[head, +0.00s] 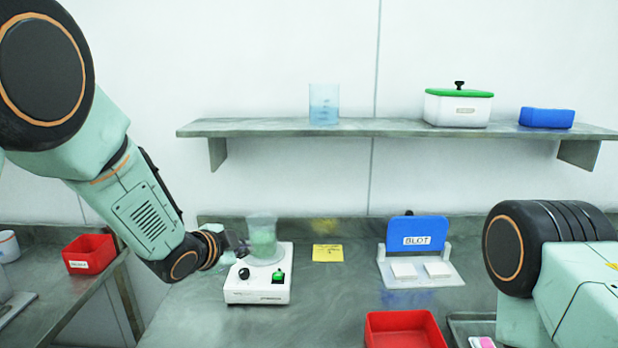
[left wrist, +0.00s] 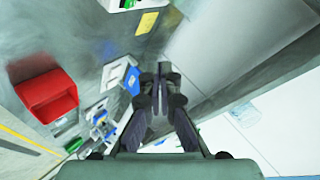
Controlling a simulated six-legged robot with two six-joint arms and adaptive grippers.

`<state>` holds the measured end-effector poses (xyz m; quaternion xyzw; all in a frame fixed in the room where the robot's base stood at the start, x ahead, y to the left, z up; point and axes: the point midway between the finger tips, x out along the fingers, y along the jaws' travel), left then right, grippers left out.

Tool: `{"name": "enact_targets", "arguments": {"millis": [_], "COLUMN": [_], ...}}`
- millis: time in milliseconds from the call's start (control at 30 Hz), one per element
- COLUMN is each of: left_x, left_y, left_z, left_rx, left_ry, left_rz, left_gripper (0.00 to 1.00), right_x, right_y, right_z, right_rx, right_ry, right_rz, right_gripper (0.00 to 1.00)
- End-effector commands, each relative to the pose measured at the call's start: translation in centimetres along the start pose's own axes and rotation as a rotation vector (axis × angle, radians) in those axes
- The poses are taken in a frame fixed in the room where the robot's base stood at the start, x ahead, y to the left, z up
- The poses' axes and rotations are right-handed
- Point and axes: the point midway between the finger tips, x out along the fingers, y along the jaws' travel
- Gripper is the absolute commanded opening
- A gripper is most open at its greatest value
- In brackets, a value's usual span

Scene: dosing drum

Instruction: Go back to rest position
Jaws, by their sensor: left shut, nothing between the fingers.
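My left arm comes in from the left in the head view. My left gripper (head: 238,247) is small there and sits just left of a clear beaker with green contents (head: 262,238). I cannot tell whether they touch. The beaker stands on a white stirrer (head: 258,288) with a black knob and a green switch. In the left wrist view my left gripper (left wrist: 163,78) has its dark fingers together, with nothing seen between them. My right arm shows at the lower right of the head view; its gripper is out of view.
A shelf (head: 270,128) holds a blue-tinted beaker (head: 324,104), a green-lidded white box (head: 458,107) and a blue box (head: 547,118). On the bench are a yellow note (head: 327,253), a blue BLOT stand (head: 417,230) and a red tray (head: 405,330). Another red bin (head: 90,254) stands left.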

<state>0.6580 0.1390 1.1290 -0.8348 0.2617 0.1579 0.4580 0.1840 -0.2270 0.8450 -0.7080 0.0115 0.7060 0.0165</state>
Motion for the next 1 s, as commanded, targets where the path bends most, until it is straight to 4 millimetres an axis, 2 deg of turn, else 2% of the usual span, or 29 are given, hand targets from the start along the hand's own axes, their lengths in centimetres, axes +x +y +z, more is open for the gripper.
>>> {"name": "enact_targets", "arguments": {"millis": [133, 233, 467, 567, 667, 867, 1000], "left_x": [0.2, 0.2, -0.9, -1.3, -1.9, -4.5, -7.4], "left_y": [-0.1, -0.1, 5.3, 8.5, 12.6, 23.3, 30.9], "left_z": [-0.1, 0.1, 4.5, 7.0, 10.0, 17.1, 21.6], "left_rx": [0.001, -0.112, -0.417, -0.52, -0.631, -0.867, -0.999], "left_ry": [0.0, -0.001, -0.094, -0.147, -0.216, -0.412, -0.568], "left_rz": [0.0, -0.01, 0.016, 0.034, 0.057, 0.105, 0.133], "left_gripper": [0.0, 0.0, 0.0, 0.0, 0.0, 0.0, 0.0], "right_x": [0.0, 0.0, 0.8, 1.5, 2.5, 5.3, 7.5], "right_y": [0.0, 0.0, 0.0, 0.0, 0.0, 0.0, 0.1], "right_z": [0.0, 0.0, 0.0, 0.0, 0.0, 0.0, 0.0], "right_rx": [0.0, 0.0, 0.0, 0.0, 0.0, 0.0, 0.0], "right_ry": [-0.001, -0.001, 0.0, 0.0, 0.0, -0.001, -0.001], "right_rz": [0.0, 0.0, 0.0, 0.0, 0.0, 0.0, 0.0], "right_gripper": [0.4, 0.4, 0.4, 0.4, 0.4, 0.4, 0.4]}}
